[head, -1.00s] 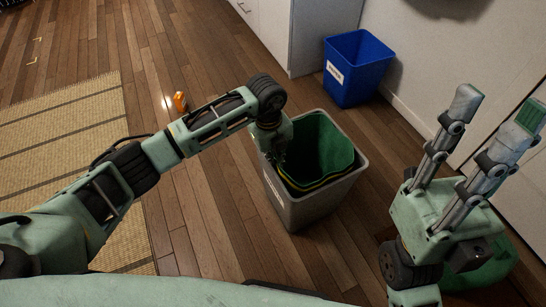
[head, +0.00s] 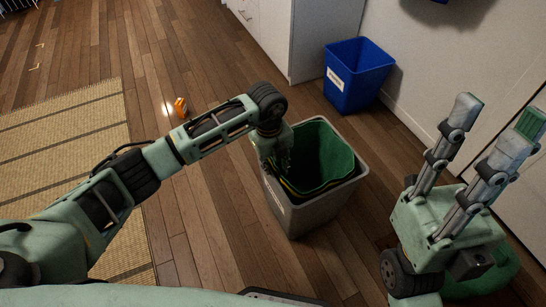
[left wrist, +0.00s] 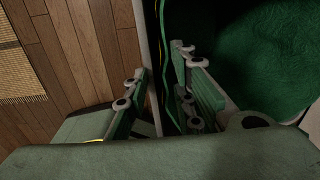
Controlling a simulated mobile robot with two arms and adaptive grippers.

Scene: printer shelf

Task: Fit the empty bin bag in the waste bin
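The grey waste bin (head: 302,217) stands on the wooden floor in the middle of the head view. The dark green bin bag (head: 334,148) lines its inside, with a yellow band along its near side. The bag's upper edge lies close to the bin's rim at the back. My left gripper (head: 275,163) points down over the bin's left rim. In the left wrist view its fingers (left wrist: 160,85) stand apart, one outside the bin wall and others inside against the bag (left wrist: 255,50). My right gripper (head: 500,130) is raised at the right, fingers apart and empty.
A blue labelled bin (head: 358,77) stands behind, beside a white cabinet (head: 315,35) and the wall. A small orange object (head: 181,107) lies on the floor to the left. A woven rug (head: 65,150) covers the left floor. Wooden floor between them is clear.

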